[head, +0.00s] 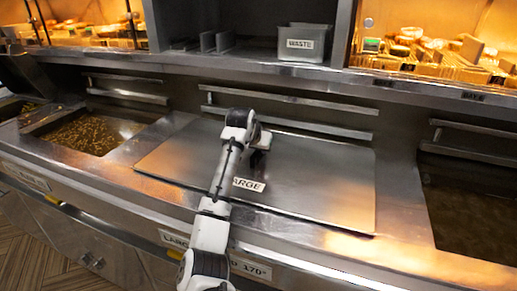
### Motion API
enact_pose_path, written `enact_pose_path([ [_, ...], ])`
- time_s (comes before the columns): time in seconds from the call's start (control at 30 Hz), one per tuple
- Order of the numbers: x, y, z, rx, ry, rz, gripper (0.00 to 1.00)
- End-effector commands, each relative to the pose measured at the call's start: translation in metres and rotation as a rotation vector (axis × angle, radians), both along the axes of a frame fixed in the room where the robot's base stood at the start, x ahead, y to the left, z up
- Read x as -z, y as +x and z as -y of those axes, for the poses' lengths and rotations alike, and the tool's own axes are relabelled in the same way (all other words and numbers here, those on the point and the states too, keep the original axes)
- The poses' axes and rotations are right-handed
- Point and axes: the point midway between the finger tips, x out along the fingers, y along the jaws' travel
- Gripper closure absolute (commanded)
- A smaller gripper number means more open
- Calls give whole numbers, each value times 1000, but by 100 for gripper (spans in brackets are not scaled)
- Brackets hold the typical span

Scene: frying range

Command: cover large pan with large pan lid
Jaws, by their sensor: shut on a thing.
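The large pan lid (310,185) is a wide flat steel sheet with a label reading "ARGE", its first letter hidden by my arm. It spans the middle well of the range, and no opening of the large pan shows beneath it. A dark line runs under its front right edge; I cannot tell whether it rests fully flat. My gripper (262,140) is at the lid's back middle, shut on the lid. Its fingertips and the grip point are mostly hidden behind the wrist.
An open pan of oil with fried bits (92,132) lies to the left. Another open well of dark oil (475,215) lies to the right. A metal rail (290,97) runs behind the lid. A grey WASTE bin (305,43) stands on the shelf above, between lit food bays.

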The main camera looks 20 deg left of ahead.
Motion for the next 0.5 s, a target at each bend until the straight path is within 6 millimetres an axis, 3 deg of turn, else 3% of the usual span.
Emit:
enact_pose_path([
  [0.5,4,0,0,0,1,6,100],
])
